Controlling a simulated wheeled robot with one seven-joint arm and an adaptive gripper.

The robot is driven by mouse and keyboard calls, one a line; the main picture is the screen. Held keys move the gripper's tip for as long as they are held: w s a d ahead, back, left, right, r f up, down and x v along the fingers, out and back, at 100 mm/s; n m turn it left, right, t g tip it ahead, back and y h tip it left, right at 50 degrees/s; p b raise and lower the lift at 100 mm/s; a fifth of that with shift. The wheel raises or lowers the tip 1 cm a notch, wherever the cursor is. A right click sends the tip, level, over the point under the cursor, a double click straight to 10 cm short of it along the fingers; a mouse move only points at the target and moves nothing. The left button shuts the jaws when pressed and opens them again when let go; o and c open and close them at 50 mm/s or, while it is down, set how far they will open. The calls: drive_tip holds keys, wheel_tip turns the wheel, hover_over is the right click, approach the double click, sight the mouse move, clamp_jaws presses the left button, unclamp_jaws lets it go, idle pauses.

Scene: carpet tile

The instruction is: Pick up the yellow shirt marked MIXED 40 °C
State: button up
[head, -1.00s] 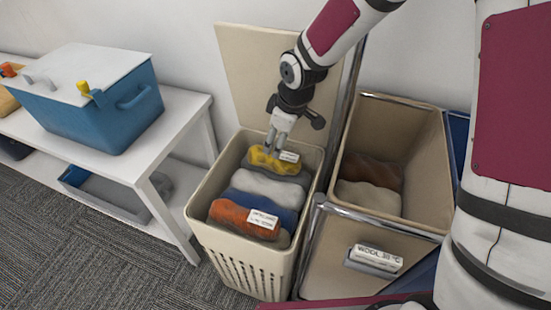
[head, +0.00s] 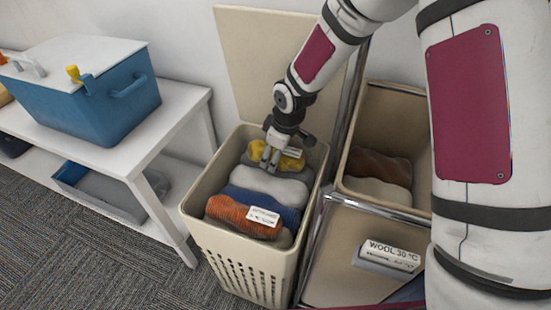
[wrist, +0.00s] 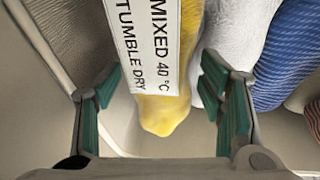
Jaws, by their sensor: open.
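The yellow shirt (head: 291,162) lies at the back of the beige laundry basket (head: 238,248). In the wrist view the yellow shirt (wrist: 165,112) carries a white label (wrist: 150,45) reading MIXED 40 °C, TUMBLE DRY. My gripper (head: 268,160) is at the shirt's left part in the head view. In the wrist view my gripper (wrist: 165,105) is open, with its green-padded fingers on either side of the yellow end. The fingers look apart from the yellow cloth. How deep the fingertips reach is hard to tell.
A white garment (head: 268,184), a blue one (head: 262,205) and an orange one (head: 238,215) lie in front of the shirt. A WOOL 30 °C bin (head: 345,260) stands at right. A blue box (head: 110,108) sits on a white table (head: 165,128) at left.

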drive_tip(key=shift+c, duration=0.3)
drive_tip(key=c, duration=0.9)
drive_tip(key=shift+r, duration=0.1)
drive_tip(key=shift+c, duration=0.2)
